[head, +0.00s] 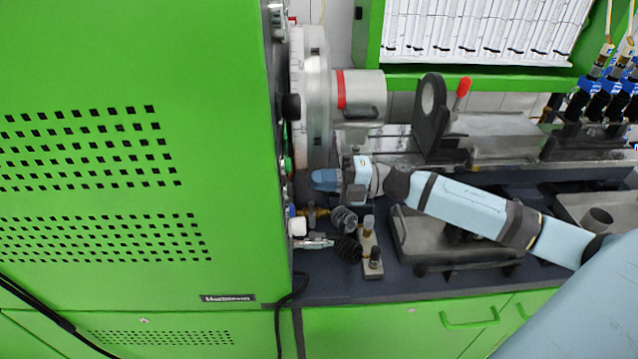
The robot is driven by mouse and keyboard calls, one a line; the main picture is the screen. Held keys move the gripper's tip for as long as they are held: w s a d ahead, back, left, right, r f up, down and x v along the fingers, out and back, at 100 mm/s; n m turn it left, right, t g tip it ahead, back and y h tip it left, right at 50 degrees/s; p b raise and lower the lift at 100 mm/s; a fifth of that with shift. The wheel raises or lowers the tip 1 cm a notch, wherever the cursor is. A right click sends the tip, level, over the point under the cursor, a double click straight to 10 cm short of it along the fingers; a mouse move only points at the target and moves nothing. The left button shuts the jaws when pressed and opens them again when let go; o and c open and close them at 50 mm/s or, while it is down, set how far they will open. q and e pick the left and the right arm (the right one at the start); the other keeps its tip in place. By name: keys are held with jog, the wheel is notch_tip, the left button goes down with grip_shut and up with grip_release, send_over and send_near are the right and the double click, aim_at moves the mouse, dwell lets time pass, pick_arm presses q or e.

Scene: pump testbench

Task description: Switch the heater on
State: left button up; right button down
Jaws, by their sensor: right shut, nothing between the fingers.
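My right arm reaches in from the right. Its gripper (318,180) is shut and empty, its tip pointing left toward the narrow side of the green cabinet (140,200). A small gap seems to lie between the fingertips and that side panel. On the panel edge I see a small green knob or button (287,164) just above and left of the gripper, and a black round knob (291,107) higher up. The panel is seen almost edge-on, so I cannot tell which control is the heater's switch or its position. My left gripper is not in view.
A round metal flywheel-like disc (312,95) stands behind the gripper. Below it are hose fittings (318,243) and a small metal block (370,255) on the dark bench. A metal tray (405,235) lies under my forearm. A black bracket (432,120) with a red-tipped lever (463,87) stands behind.

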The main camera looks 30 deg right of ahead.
pick_arm(q)
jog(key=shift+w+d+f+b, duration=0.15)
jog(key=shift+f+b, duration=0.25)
jog(key=shift+b, duration=0.2)
pick_arm(e)
jog(key=v, duration=1)
jog(key=shift+f, duration=0.25)
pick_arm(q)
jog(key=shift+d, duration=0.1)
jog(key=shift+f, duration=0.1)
